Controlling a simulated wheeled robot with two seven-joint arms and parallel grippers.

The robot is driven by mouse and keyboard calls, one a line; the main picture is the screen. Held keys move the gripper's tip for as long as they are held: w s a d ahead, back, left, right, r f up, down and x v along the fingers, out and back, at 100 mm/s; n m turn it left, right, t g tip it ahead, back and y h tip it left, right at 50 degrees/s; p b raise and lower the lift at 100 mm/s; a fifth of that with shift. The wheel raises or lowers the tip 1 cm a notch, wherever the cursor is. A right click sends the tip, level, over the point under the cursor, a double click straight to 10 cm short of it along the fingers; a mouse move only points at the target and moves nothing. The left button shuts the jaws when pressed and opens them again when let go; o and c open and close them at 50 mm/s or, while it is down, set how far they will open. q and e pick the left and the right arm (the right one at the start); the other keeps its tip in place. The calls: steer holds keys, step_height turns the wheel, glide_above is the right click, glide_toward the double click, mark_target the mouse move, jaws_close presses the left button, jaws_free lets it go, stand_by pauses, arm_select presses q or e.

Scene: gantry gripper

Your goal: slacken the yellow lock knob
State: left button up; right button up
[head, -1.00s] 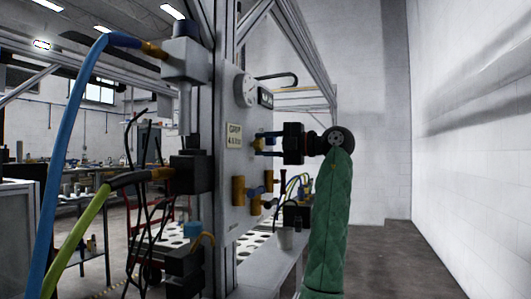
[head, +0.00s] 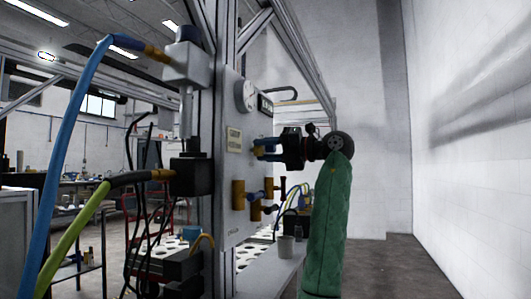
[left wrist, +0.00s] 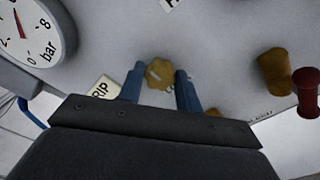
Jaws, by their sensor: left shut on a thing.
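The yellow lock knob (left wrist: 159,73) is a small lobed knob on the grey panel (left wrist: 225,45), seen in the left wrist view. My left gripper (left wrist: 160,78) is shut on it, with one blue finger on each side. In the head view my left gripper (head: 260,150) reaches the panel from the right, on a green-sleeved arm. The knob is mostly hidden behind the fingers there. The GRIP label (left wrist: 103,88) lies left of the fingers in the wrist view. My right gripper is not in view.
A pressure gauge (left wrist: 28,32) sits on the panel. Brass-yellow fittings (head: 238,194) and a red knob (left wrist: 306,84) are close by. Blue (head: 62,150) and green (head: 72,238) hoses hang at left. Open floor lies right.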

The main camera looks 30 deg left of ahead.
arm_select(q)
steer(key=shift+f, duration=0.1)
stand_by(0.3)
steer(key=o, duration=1)
steer(key=shift+w+d, duration=0.1)
steer(key=shift+d, duration=0.05)
steer(key=p+v, duration=0.1)
steer(key=v, duration=0.6)
steer(key=shift+d, duration=0.25)
steer(key=shift+w+d, duration=0.1)
